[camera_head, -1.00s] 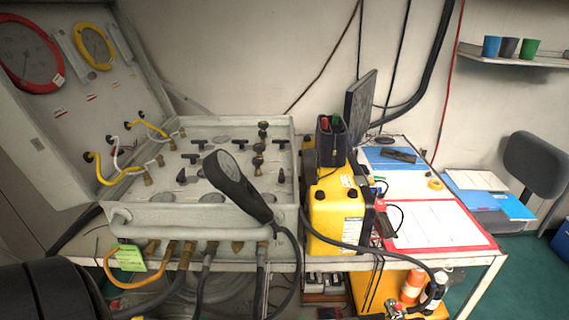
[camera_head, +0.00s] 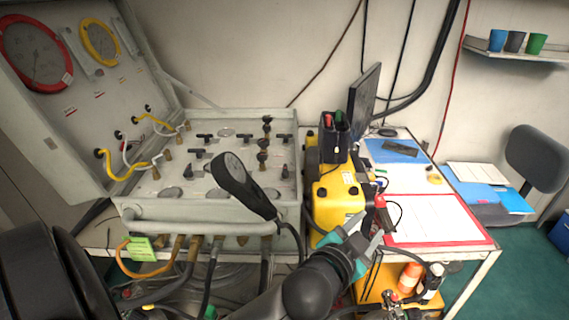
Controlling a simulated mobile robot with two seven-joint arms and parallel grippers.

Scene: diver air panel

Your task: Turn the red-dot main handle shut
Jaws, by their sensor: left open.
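The grey air panel (camera_head: 220,208) stands open on the table at left centre, with several black T-shaped handles on its face, among them one T-handle (camera_head: 197,154). I cannot make out a red dot on any handle, so I cannot tell which is the main one. A black handheld device (camera_head: 240,185) with a cable stands in front of the panel and hides part of it. My left gripper (camera_head: 371,228) is open and empty, to the right of the panel, in front of the yellow case. My right gripper is not in view.
The panel's raised lid holds a red gauge (camera_head: 38,52) and a yellow gauge (camera_head: 100,42). Hoses hang below the panel front. A yellow case (camera_head: 335,200) stands right of the panel, beside a red-edged sheet (camera_head: 430,220). A dark monitor (camera_head: 364,100) stands behind.

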